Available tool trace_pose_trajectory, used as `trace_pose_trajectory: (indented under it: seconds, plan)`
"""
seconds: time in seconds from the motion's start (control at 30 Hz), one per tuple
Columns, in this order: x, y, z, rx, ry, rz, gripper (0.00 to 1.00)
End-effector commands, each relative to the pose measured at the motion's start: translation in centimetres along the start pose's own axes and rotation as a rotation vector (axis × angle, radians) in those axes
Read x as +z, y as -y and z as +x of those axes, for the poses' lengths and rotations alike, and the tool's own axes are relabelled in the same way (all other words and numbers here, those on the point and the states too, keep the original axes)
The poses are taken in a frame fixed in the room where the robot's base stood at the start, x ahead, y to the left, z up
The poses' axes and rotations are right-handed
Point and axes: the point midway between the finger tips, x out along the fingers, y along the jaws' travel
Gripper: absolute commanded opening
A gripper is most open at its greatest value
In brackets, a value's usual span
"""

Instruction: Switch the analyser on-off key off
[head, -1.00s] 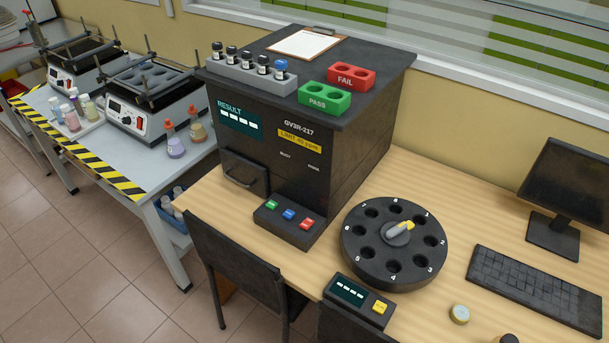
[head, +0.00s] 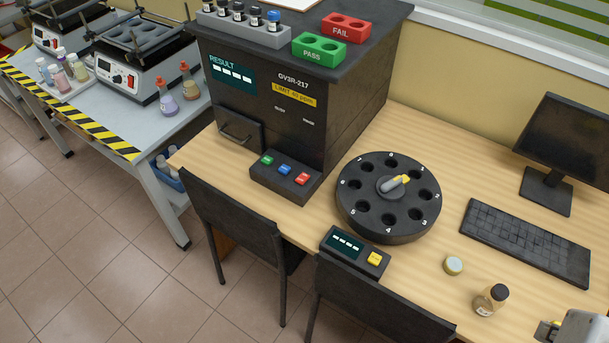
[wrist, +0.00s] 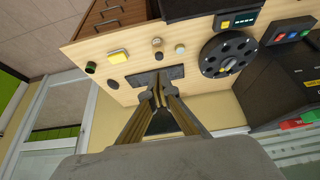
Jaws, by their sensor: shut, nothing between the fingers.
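The analyser (head: 290,105) is a tall black box marked GV3R-217 with a lit RESULT display, standing on the wooden desk in the head view. Its low key panel (head: 270,185) at the front carries a green key (head: 267,160), a blue key (head: 285,169) and a red key (head: 302,179). I cannot read labels on these keys. The panel also shows at the right of the wrist view (wrist: 287,32). My gripper (wrist: 158,92) is shut and empty, over the desk by the keyboard, well away from the keys. Only part of it shows at the head view's bottom right corner.
A round black carousel (head: 350,213) stands right of the keys, with a small display unit (head: 352,252) before it. A keyboard (head: 525,242), monitor (head: 560,150), round cap (head: 453,266) and brown bottle (head: 490,300) are further right. Chairs (head: 235,230) stand in front.

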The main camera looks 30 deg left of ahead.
Motion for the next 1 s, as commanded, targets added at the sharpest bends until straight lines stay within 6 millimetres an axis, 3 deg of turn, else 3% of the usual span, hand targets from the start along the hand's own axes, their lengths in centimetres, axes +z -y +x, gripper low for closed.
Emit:
trace_pose_trajectory:
  seconds: [0.47,1.0]
  plan:
    - [0.4,1.5,2.6,-0.027,0.12,-0.058,0.0]
    - [-1.5,5.0,5.9,-0.091,0.261,-0.098,0.0]
